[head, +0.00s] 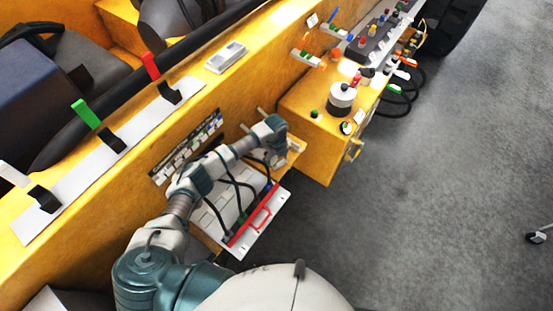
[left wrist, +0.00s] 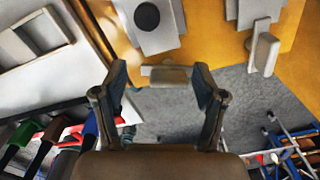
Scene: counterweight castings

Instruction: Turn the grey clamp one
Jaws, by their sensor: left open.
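My left gripper (left wrist: 160,82) is open in the left wrist view, its two dark fingers apart. A short grey bar-like piece (left wrist: 166,74), probably the grey clamp, shows between the fingertips at the edge of a yellow surface. I cannot tell whether the fingers touch it. A second grey upright piece (left wrist: 264,50) stands to the right, outside the fingers. In the head view my left arm ends at the gripper (head: 273,134) beside the yellow panel, and its fingers are mostly hidden there. My right gripper is not in view.
A white tray (head: 266,229) with dark cables and a red handle lies below my arm. A yellow box (head: 316,128) with a round white-and-black knob (head: 342,97) stands to the right. Red (head: 150,66) and green (head: 85,113) levers are at left. Grey floor lies open at right.

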